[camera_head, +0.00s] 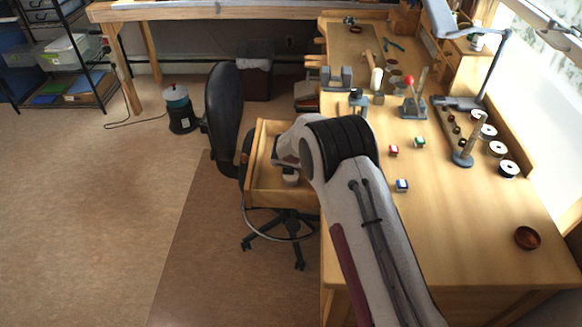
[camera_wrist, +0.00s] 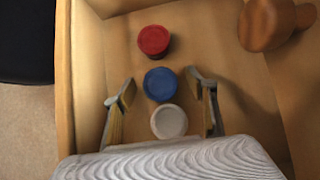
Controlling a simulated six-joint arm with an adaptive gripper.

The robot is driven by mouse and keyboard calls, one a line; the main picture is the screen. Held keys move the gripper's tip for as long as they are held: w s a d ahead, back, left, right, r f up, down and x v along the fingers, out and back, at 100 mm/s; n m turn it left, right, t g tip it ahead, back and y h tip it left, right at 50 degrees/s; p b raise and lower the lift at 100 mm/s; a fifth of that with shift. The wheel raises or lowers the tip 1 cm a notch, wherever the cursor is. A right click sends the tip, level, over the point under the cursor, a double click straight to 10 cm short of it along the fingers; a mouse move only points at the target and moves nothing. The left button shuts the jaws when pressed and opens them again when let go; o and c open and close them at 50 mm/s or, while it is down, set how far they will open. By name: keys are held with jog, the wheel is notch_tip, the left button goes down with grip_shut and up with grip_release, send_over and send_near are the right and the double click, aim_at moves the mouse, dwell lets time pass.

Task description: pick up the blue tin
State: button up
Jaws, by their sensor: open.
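The blue tin (camera_wrist: 160,84) is round and lies in the open wooden drawer, in the middle of a row in the wrist view. A red tin (camera_wrist: 154,40) lies above it in the picture and a white tin (camera_wrist: 168,122) just below it. My gripper (camera_wrist: 161,89) is open, with one finger to the left and one to the right of the blue tin in the picture. No contact shows, and I cannot tell how high the fingertips are above it. In the head view my arm reaches over the drawer (camera_head: 282,199); the blue tin cannot be made out there.
The drawer's wooden walls (camera_wrist: 65,100) stand close to the left of my gripper, and a rounded wooden knob (camera_wrist: 268,24) is at upper right. In the head view a black chair (camera_head: 224,105) stands beside the drawer. The bench (camera_head: 470,230) carries small coloured blocks, spools and tools.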

jog(key=shift+w+f, duration=0.25)
dwell(0.4)
jog(key=c, duration=1.2)
